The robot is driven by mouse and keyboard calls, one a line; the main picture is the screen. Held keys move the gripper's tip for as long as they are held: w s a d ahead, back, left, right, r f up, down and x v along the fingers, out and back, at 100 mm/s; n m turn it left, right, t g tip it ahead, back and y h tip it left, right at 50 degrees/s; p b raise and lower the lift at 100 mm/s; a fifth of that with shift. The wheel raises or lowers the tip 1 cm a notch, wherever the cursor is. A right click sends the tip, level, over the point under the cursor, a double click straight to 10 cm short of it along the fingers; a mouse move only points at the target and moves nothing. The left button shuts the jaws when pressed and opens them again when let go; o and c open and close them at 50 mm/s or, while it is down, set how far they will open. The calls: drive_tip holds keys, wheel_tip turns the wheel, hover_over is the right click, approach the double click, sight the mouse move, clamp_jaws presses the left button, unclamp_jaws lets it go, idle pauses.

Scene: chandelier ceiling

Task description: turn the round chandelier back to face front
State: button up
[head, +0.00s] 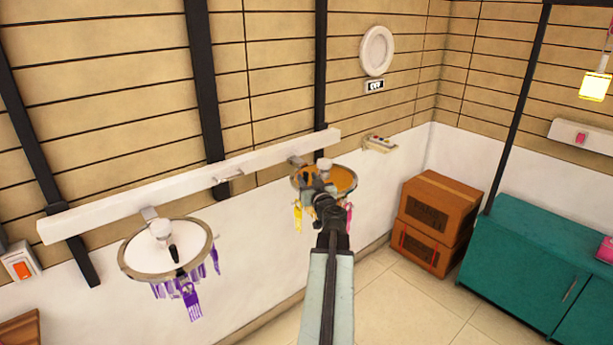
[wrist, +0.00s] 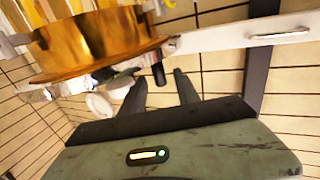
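Two round chandeliers hang from a white rail (head: 190,186) on the wall. The right chandelier (head: 343,178) has an orange-brown disc and hanging yellow pieces, with a pink one at its right; my arm covers part of it. The left chandelier (head: 137,262) has a pale disc, a black handle and purple pendants. My gripper (head: 314,186) is at the right chandelier. In the wrist view, my gripper (wrist: 161,76) has its two dark fingers apart. A short black handle (wrist: 158,74) shows between the fingertips, beside the gold chandelier body (wrist: 90,45); contact cannot be told.
Two stacked brown boxes (head: 438,209) stand on the floor at right, beside a teal cabinet (head: 530,262). A lit yellow lamp (head: 593,86) hangs at the upper right. A red-buttoned switch (head: 22,268) is at far left. Dark beams cross the wall.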

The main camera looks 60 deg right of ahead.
sight(307, 176)
drive_tip(key=x, duration=0.3)
drive_tip(key=shift+d, duration=0.1)
clamp_jaws()
idle(1.3)
